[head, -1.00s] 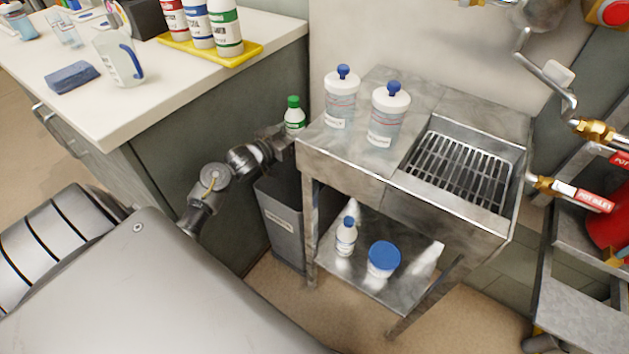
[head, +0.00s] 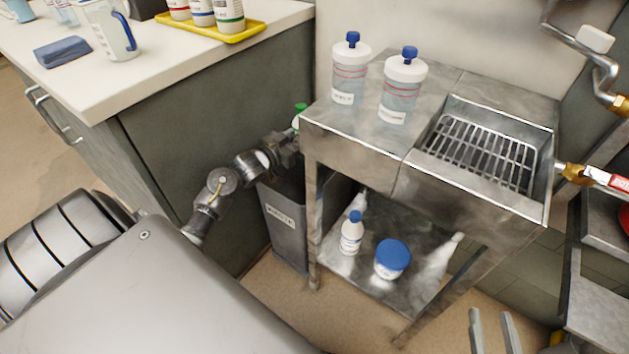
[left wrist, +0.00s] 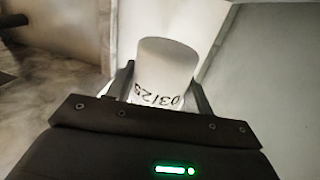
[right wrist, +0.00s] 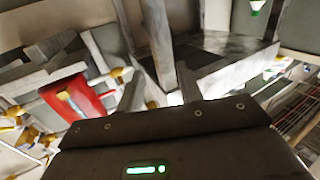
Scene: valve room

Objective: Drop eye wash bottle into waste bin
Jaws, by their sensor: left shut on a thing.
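The eye wash bottle (head: 301,108) shows mainly its green cap in the head view, beside the left edge of the steel sink table. Its white end with "03/25" print fills the middle of the left wrist view (left wrist: 165,62). My left gripper (head: 291,139) is shut on the bottle and holds it above the waste bin. The grey waste bin (head: 284,222) stands on the floor between the counter and the sink table, its opening partly hidden by my gripper and the table. My right gripper (head: 492,332) is open and empty at the bottom right of the head view.
The steel sink table (head: 350,150) carries two blue-topped bottles (head: 349,70) (head: 402,88). A small bottle (head: 351,235) and a blue-lidded jar (head: 392,258) stand on its lower shelf. The counter (head: 200,55) lies left. Pipes and a red-handled valve (head: 610,182) are at right.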

